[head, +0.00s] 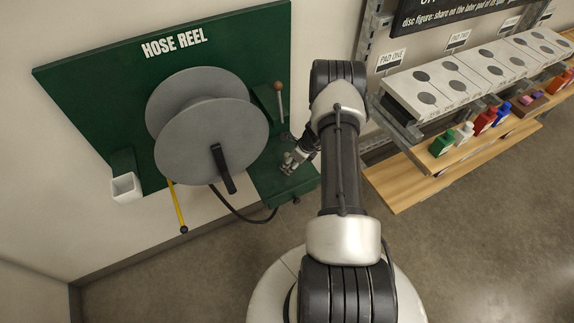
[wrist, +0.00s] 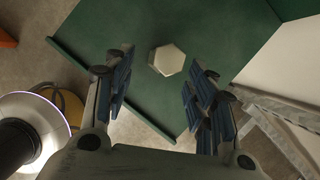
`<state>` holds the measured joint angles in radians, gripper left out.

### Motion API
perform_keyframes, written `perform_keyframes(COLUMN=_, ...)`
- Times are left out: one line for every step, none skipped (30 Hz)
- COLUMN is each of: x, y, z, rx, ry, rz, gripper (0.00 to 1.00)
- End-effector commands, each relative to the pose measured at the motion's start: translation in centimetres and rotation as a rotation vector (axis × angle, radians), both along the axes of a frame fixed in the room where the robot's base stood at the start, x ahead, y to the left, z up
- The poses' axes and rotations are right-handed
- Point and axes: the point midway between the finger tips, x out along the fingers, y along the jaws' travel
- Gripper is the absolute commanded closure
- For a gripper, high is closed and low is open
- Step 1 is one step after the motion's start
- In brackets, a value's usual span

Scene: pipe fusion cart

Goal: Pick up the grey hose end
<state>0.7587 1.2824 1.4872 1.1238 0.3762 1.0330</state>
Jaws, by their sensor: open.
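A pale grey six-sided piece (wrist: 168,60), which looks like the hose end, shows in the wrist view on the green shelf (wrist: 220,30). It lies ahead of my gripper (wrist: 163,82), between the lines of its two fingers and apart from them. My gripper is open and empty, with blue pads on its fingers. In the head view my gripper (head: 289,164) hangs over the small green shelf (head: 300,186) right of the hose reel (head: 212,142). I cannot clearly make out the grey piece there.
A black hose (head: 240,217) runs from the reel to the shelf's front edge. A red-knobbed lever (head: 279,100) stands behind my gripper. A yellow rod (head: 178,208) and a white cup (head: 126,187) are at left. A rack of grey pads (head: 450,85) with bottles stands at right.

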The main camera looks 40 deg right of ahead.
Motion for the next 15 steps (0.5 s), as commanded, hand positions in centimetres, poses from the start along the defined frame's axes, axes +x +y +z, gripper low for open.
perform_keyframes(x=0.9, y=0.3, z=0.0, rx=-0.001, ry=-0.002, rz=0.005, gripper=0.49)
perform_keyframes(x=1.4, y=0.5, z=-0.1, rx=-0.001, ry=-0.001, rz=0.006, gripper=0.49)
perform_keyframes(x=2.2, y=0.7, z=0.0, rx=-0.002, ry=-0.003, rz=0.006, gripper=0.49)
perform_keyframes(x=2.7, y=0.9, z=-0.1, rx=-0.001, ry=-0.002, rz=0.006, gripper=0.49)
perform_keyframes(x=3.0, y=1.0, z=-0.3, rx=-0.001, ry=-0.001, rz=0.005, gripper=0.49)
perform_keyframes(x=3.0, y=1.0, z=-1.3, rx=0.001, ry=0.001, rz=0.003, gripper=0.49)
perform_keyframes(x=3.1, y=1.1, z=-1.7, rx=0.001, ry=0.001, rz=0.003, gripper=0.49)
perform_keyframes(x=3.3, y=1.1, z=-2.0, rx=0.0, ry=0.0, rz=0.002, gripper=0.49)
perform_keyframes(x=3.4, y=1.1, z=-2.4, rx=0.0, ry=0.0, rz=0.002, gripper=0.49)
perform_keyframes(x=3.5, y=1.1, z=-2.6, rx=0.001, ry=0.0, rz=0.001, gripper=0.49)
perform_keyframes(x=3.6, y=1.1, z=-2.7, rx=0.001, ry=0.0, rz=0.001, gripper=0.49)
perform_keyframes(x=3.7, y=1.1, z=-2.8, rx=0.0, ry=-0.001, rz=0.001, gripper=0.49)
perform_keyframes(x=3.7, y=1.1, z=-2.8, rx=0.0, ry=-0.001, rz=0.001, gripper=0.49)
perform_keyframes(x=3.7, y=1.1, z=-2.8, rx=0.0, ry=-0.001, rz=0.001, gripper=0.49)
perform_keyframes(x=3.7, y=1.1, z=-2.8, rx=0.0, ry=-0.001, rz=0.001, gripper=0.49)
